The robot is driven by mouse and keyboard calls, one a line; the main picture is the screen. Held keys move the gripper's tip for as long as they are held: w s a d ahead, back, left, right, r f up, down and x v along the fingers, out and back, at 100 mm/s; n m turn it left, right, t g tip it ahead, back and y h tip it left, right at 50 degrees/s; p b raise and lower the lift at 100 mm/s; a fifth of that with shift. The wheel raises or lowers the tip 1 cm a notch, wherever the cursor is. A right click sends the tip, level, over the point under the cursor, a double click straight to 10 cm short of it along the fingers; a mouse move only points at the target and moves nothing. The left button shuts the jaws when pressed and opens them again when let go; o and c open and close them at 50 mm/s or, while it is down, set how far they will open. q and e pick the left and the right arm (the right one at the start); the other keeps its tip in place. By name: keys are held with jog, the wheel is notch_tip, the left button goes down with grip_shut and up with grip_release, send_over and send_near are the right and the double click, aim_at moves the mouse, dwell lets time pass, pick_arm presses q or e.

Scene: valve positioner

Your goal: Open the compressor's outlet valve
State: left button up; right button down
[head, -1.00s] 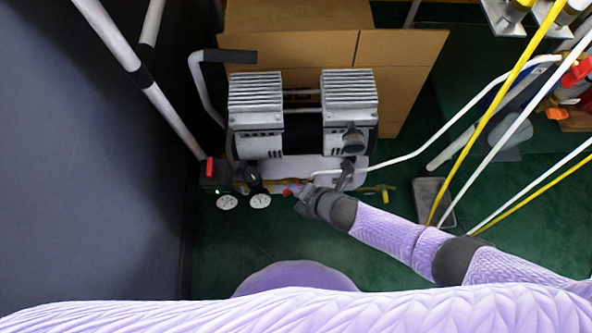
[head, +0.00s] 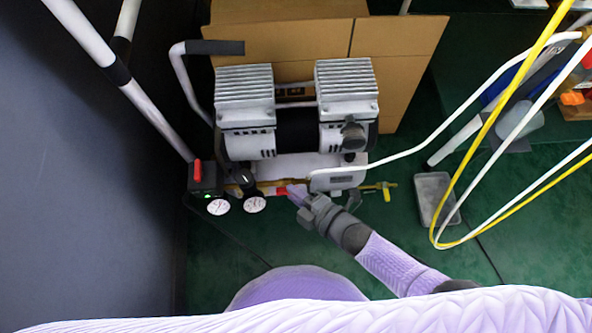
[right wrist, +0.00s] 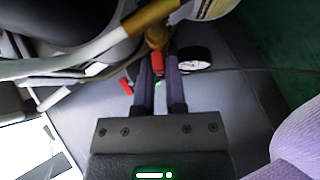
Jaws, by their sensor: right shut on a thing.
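The compressor (head: 295,103), with two finned silver heads, stands on the floor in front of a cardboard box. The red handle of its outlet valve (head: 281,191) is at the front of the machine, on the brass piping beside the gauges. My right gripper (head: 297,194) is shut on this red handle, with its purple fingers reaching in from the lower right. In the right wrist view, the red handle (right wrist: 157,60) shows between the fingertips, below a brass fitting. The fingers partly hide the handle. My left gripper is not in view.
Two round gauges (head: 236,205) and a black switch box (head: 204,176) with a red knob sit left of the valve. A white hose (head: 430,140) runs from the compressor to the right. A yellow-handled fitting (head: 386,187) is right of the gripper. A dark wall stands at left.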

dwell(0.3)
jog(key=c, duration=0.7)
grip_release()
jog(key=shift+a, duration=0.1)
pick_arm(q)
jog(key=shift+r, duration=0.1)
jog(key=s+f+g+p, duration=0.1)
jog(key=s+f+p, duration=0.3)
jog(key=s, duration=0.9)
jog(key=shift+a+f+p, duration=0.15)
jog(key=shift+p, duration=0.15)
pick_arm(e)
jog(key=v, duration=1)
jog(key=shift+f, duration=0.1)
